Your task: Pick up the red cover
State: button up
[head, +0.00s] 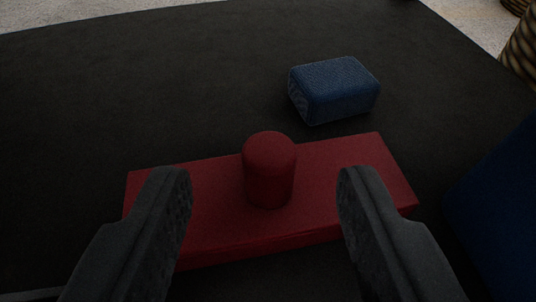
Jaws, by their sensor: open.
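The red cover (325,177) is a flat rectangular slab with an upright round knob (268,170) in its middle. It lies on the dark surface in the lower middle of the head view, slightly turned. My gripper (262,190) is open, with one dark finger on each side of the knob. Gaps show between the knob and both fingers, and I see nothing held. The fingers hide parts of the slab's left and right ends. I cannot tell how high the fingertips are above the slab.
A blue block (334,89) lies just behind the cover, to the right. A larger dark blue object (505,215) stands at the right edge. A ribbed tan object (522,48) is at the top right. The dark surface (130,85) is clear at the left and back.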

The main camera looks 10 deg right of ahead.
aim_at(269, 165)
jog(key=b+x, duration=0.1)
jog(key=x, duration=0.1)
jog(key=b+x, duration=0.1)
jog(key=x, duration=0.1)
jog(key=shift+w+d+f, duration=0.15)
jog(key=shift+f, duration=0.15)
jog(key=shift+w, duration=0.3)
grip_shut()
